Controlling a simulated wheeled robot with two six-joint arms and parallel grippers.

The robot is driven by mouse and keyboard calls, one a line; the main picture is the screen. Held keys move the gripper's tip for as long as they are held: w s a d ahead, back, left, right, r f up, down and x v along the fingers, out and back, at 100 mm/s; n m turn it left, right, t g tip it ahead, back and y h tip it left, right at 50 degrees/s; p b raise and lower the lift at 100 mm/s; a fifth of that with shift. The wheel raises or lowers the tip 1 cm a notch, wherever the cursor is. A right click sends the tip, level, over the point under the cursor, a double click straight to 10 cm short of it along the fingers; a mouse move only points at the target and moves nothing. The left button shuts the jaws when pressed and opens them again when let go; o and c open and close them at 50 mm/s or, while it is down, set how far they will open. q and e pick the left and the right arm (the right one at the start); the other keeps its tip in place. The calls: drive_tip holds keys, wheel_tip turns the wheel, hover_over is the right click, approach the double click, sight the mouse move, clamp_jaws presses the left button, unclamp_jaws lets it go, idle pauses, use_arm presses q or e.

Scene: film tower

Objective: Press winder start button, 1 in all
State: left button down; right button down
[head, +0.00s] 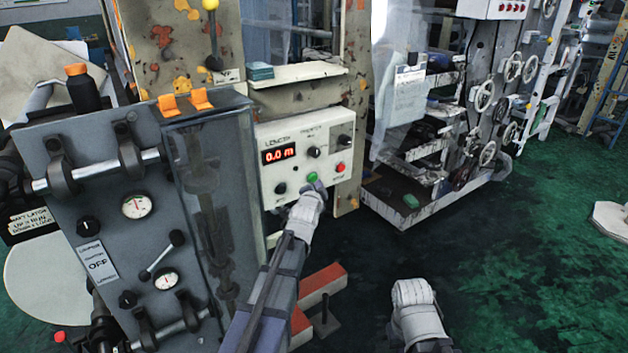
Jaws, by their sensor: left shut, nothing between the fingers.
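The winder start button looks to be the green button (311,177) on the white control panel (275,139), low and right of the red "0.0 m" display (279,154). My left gripper (318,187) is shut and empty, with its tip right at the green button's lower edge. I cannot tell whether it touches or presses the button. A red button (340,167) sits to the right of the green one. My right gripper (413,289) is low in the view, away from the panel over the dark floor; its finger opening is unclear.
A grey cabinet (71,173) with gauges, levers and a clear cover stands left of the panel. Black knobs (314,152) are above the green button. A machine with several handwheels (484,95) stands back right. Green floor (520,260) is open at the right.

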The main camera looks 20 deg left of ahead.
use_arm(q)
drive_tip(key=shift+w+a, duration=0.1)
idle(0.4)
drive_tip(key=shift+w+a, duration=0.2)
drive_tip(key=shift+a, duration=0.05)
